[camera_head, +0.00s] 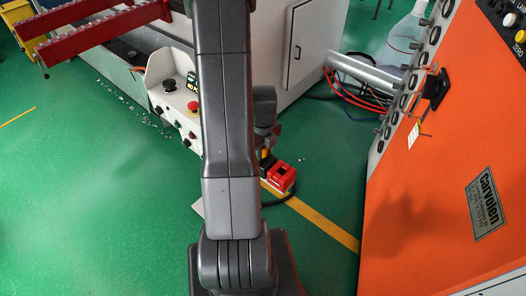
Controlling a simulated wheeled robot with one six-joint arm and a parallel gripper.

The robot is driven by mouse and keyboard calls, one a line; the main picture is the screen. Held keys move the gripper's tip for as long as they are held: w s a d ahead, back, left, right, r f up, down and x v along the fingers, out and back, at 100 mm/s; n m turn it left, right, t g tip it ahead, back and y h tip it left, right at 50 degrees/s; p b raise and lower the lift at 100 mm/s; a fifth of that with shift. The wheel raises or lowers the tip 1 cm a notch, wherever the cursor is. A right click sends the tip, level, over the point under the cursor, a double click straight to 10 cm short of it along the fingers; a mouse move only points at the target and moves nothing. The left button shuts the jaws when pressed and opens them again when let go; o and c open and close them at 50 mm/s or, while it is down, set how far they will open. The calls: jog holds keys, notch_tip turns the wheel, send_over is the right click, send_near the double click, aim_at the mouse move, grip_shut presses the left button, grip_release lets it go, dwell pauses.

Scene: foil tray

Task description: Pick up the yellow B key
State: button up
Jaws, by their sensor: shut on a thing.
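My gripper (265,159) is partly in view just right of my grey upper arm, which hides part of it. It points down and is shut on a small yellow piece, the yellow B key (264,154). Only a small patch of the key shows, and no letter can be read on it. The fingertips are too small and dark to make out clearly. Behind them, in the picture, is a red box-like thing (282,177) low over the green floor.
An orange cabinet (430,190) fills the right, with a black handle (435,88) and a hanging pale tag (414,132). A white control box (175,95) with buttons is at the left, near a red rack (100,35). Green floor (90,200) is clear at lower left.

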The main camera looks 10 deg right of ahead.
notch_tip(320, 180, up, 9)
jog(key=shift+r+b, duration=0.15)
jog(key=shift+b, duration=0.2)
notch_tip(320, 180, up, 6)
jog(key=p, duration=0.4)
dwell(0.7)
